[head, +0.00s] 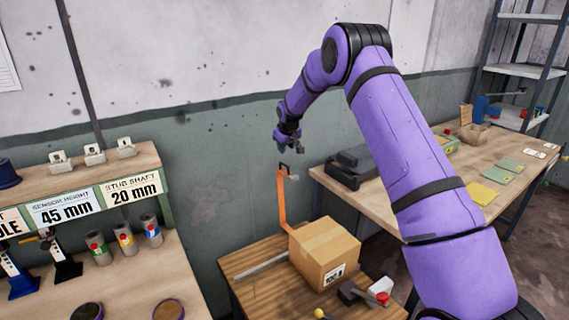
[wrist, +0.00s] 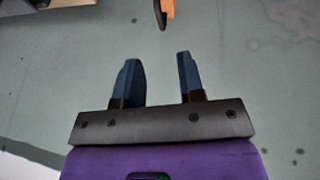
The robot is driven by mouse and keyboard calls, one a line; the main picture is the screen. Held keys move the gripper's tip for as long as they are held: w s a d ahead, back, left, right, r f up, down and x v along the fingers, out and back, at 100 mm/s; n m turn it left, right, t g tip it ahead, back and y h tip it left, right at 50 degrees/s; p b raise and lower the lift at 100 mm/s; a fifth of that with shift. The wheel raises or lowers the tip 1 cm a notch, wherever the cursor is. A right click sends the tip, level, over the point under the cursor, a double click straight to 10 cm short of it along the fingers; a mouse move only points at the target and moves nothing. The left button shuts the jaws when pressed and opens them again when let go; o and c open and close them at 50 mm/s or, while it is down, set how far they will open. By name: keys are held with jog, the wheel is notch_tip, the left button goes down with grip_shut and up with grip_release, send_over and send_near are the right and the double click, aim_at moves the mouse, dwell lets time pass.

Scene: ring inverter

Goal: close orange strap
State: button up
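The orange strap (head: 282,205) stands up from the small wooden table behind the cardboard box, in the head view. A dark clip or handle (head: 284,168) is at its top end. In the wrist view the strap's end (wrist: 170,9) shows at the top edge, beyond the fingertips and cut off by the frame. My gripper (head: 292,147) is above the strap's top end in the head view. In the wrist view its two dark fingers (wrist: 158,72) are apart with nothing between them. The strap and the fingers do not touch there.
The cardboard box (head: 325,252) sits on the small wooden table (head: 257,297), with a metal bar (head: 261,267) and a red-knobbed device (head: 381,298) beside it. A dark case (head: 352,166) lies on the right bench. A shelf unit with labels (head: 80,190) stands left. The wall is close behind.

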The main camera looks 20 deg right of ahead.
aim_at(285, 165)
jog(key=x, duration=1)
jog(key=shift+w+d+f, duration=0.1)
jog(key=shift+f, duration=0.05)
grip_shut()
